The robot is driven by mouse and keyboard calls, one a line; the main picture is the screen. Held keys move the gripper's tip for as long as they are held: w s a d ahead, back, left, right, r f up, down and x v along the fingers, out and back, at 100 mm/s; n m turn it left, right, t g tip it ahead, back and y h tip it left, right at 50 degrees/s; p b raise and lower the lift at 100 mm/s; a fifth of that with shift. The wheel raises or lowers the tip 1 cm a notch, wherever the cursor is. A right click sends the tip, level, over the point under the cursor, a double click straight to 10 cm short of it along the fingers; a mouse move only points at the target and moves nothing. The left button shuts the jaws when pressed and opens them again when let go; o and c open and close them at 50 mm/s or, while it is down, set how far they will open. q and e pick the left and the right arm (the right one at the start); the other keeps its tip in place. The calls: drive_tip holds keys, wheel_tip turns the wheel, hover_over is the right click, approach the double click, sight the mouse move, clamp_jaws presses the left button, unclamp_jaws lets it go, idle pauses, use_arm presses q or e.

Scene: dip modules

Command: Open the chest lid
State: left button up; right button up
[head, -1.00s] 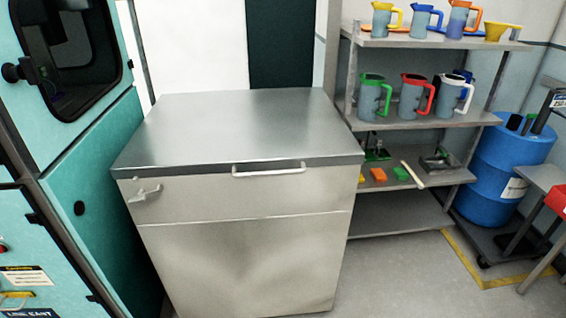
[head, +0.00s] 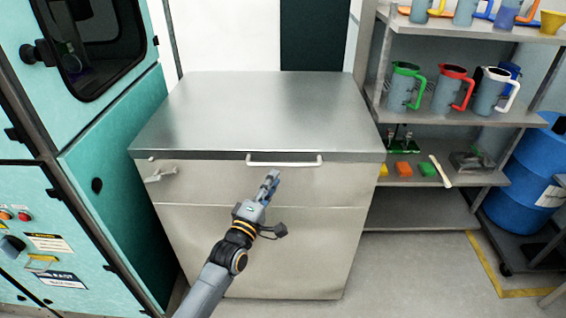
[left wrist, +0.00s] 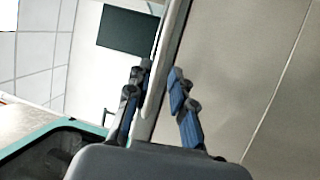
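The metal chest (head: 262,240) stands in the middle of the head view, with its flat grey lid (head: 260,110) closed. A white bar handle (head: 285,162) runs along the lid's front edge. A latch-like lever (head: 160,175) sits at the front's upper left. My left gripper (head: 271,181) is just below and in front of the handle. In the left wrist view, its blue-padded fingers (left wrist: 158,108) are apart, and the pale handle (left wrist: 158,75) runs ahead between them. I cannot tell whether they touch it. My right gripper is not in view.
A teal cabinet (head: 110,190) stands close on the left. On the right, a metal shelf rack (head: 462,115) holds jugs and small coloured blocks, with a blue barrel (head: 535,170) beyond it. The lid top is clear, and floor is free at the front right.

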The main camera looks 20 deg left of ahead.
sight(282, 165)
use_arm(q)
drive_tip(key=x, duration=0.7)
drive_tip(key=shift+p, duration=0.3)
clamp_jaws()
